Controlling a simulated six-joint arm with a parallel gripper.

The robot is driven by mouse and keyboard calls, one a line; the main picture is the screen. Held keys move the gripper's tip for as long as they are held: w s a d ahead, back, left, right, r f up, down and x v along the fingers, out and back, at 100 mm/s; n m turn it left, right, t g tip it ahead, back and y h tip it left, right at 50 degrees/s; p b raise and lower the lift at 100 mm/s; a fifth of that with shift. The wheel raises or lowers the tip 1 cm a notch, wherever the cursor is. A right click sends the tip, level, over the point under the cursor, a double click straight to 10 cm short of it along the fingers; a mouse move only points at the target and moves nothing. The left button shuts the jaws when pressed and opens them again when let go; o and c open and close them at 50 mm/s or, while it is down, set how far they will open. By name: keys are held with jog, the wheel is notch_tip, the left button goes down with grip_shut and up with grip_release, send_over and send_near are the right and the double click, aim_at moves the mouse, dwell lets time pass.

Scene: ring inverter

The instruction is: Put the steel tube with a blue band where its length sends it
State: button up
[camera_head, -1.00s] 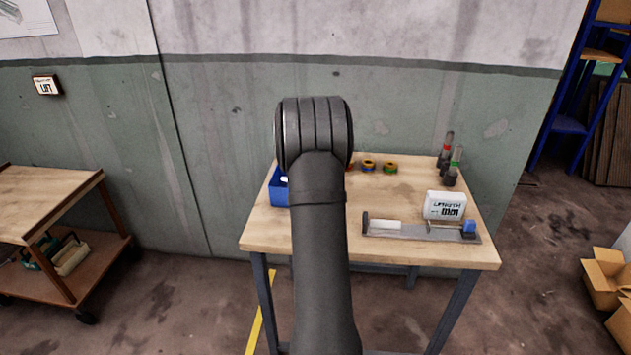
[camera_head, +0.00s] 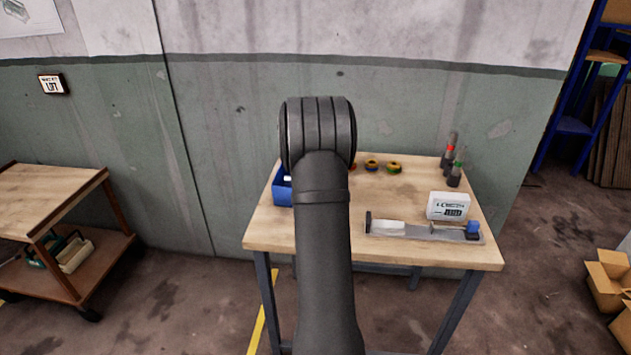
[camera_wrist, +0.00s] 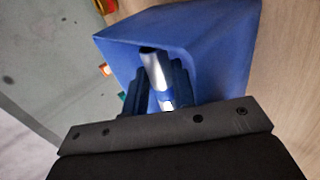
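A steel tube (camera_wrist: 157,72) shows in the wrist view, shiny grey with a patch of blue low on it. It lies between the two dark fingers of my gripper (camera_wrist: 157,88), inside or at the mouth of a blue bin (camera_wrist: 225,35). The fingers are close on both sides of it; I cannot tell whether they touch it. In the head view the blue bin (camera_head: 281,190) stands at the table's left, partly behind my arm, which hides my gripper. A grey measuring fixture (camera_head: 425,232) with a blue block at its right end lies at the table's front right.
A white display box (camera_head: 448,206) stands behind the fixture; its reading is too small to read. Ring-like pieces (camera_head: 394,168) lie at the back. Posts with red (camera_head: 450,147) and green (camera_head: 457,168) bands stand at the back right. The table's middle (camera_head: 405,195) is clear.

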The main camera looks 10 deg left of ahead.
jog(key=shift+o, duration=0.8)
jog(key=v, duration=1.7)
jog(key=shift+w+r, duration=0.1)
jog(key=x, duration=0.4)
jog(key=f+x, duration=0.1)
jog(key=x, duration=0.3)
jog(key=s+x, duration=0.1)
jog(key=x, duration=0.3)
jog(key=shift+s+f, duration=0.1)
jog(key=shift+f, duration=0.1)
jog(key=shift+s+r, duration=0.1)
jog(key=w+r+v, duration=0.1)
jog(key=v, duration=1)
jog(key=shift+s+r, duration=0.2)
jog(key=shift+r, duration=0.25)
jog(key=shift+f, duration=0.1)
jog(key=x, duration=0.4)
jog(key=f+x, duration=0.1)
jog(key=x, duration=0.3)
jog(key=s+x, duration=0.1)
jog(key=x, duration=0.3)
jog(key=shift+s+f, duration=0.1)
jog(key=shift+f, duration=0.05)
dwell(0.6)
